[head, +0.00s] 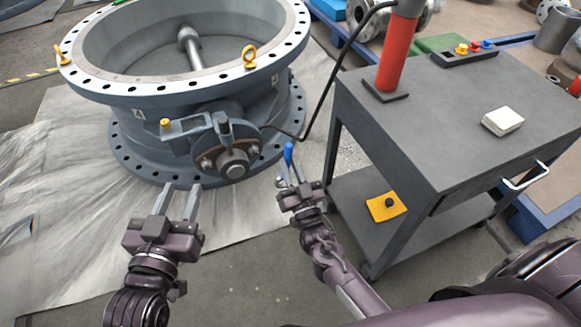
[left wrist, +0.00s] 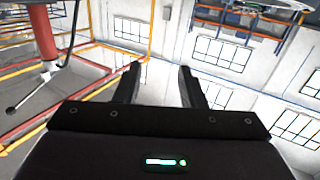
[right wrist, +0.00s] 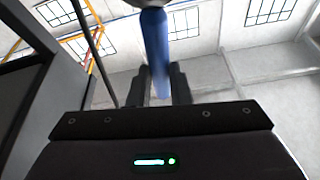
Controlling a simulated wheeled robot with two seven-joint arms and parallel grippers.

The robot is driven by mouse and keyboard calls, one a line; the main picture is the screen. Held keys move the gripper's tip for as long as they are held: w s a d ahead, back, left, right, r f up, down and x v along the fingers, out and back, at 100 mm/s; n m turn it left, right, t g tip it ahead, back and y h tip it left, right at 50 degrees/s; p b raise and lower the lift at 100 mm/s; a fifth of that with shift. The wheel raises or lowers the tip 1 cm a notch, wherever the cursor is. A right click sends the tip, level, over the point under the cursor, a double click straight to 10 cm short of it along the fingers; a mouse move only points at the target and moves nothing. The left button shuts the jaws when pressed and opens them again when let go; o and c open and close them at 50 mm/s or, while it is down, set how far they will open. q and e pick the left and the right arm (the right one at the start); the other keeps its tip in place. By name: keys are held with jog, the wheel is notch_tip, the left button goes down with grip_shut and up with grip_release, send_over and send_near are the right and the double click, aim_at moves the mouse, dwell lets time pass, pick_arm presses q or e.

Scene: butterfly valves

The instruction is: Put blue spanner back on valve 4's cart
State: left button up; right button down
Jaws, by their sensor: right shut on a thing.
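The blue spanner (head: 289,155) is in my right gripper (head: 289,176), which is shut on it. Its blue handle stands up from the fingers, and it also shows between the fingers in the right wrist view (right wrist: 155,50). The gripper is just left of the cart and right of the valve's shaft. The grey cart (head: 440,115) stands at the right, with a top and a lower shelf. My left gripper (head: 178,192) is open and empty in front of the large flanged valve (head: 135,105). No valve number is readable.
On the cart top are a red column (head: 395,55), a white box (head: 503,121) and a dark tray with coloured knobs (head: 465,54). A yellow pad (head: 386,207) lies on the lower shelf. A black cable (head: 325,95) runs from the column to the valve.

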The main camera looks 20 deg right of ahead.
pick_arm(q)
jog(key=s+f+g+y+p, duration=0.1)
jog(key=s+f+g, duration=0.3)
jog(key=f, duration=0.3)
jog(key=s+a+f+g+y+p, duration=0.1)
jog(key=s+f+g+y, duration=0.1)
jog(key=f, duration=0.6)
jog(key=shift+s+a+g, duration=0.2)
jog(key=shift+s+g, duration=0.65)
jog(key=shift+g, duration=0.25)
jog(key=shift+r, duration=0.1)
